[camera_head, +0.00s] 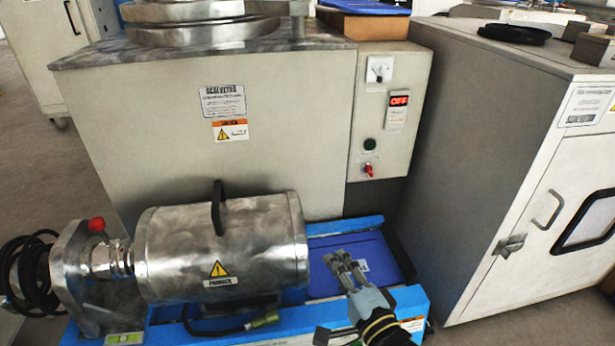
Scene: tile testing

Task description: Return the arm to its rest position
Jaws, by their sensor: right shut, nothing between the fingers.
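My right gripper (346,268) is in the lower middle of the head view, its arm coming in from the bottom edge. Its fingers are shut with nothing between them. It is over the blue plate (378,247) on the blue base, just right of the metal drum (222,248). I cannot tell how high it is above the plate. My left gripper is not in view.
A grey cabinet with a control box (387,110) reading OFF stands behind. Another cabinet (480,170) with a door handle (510,243) stands on the right. A red knob (97,225) and black cable (28,270) are at left.

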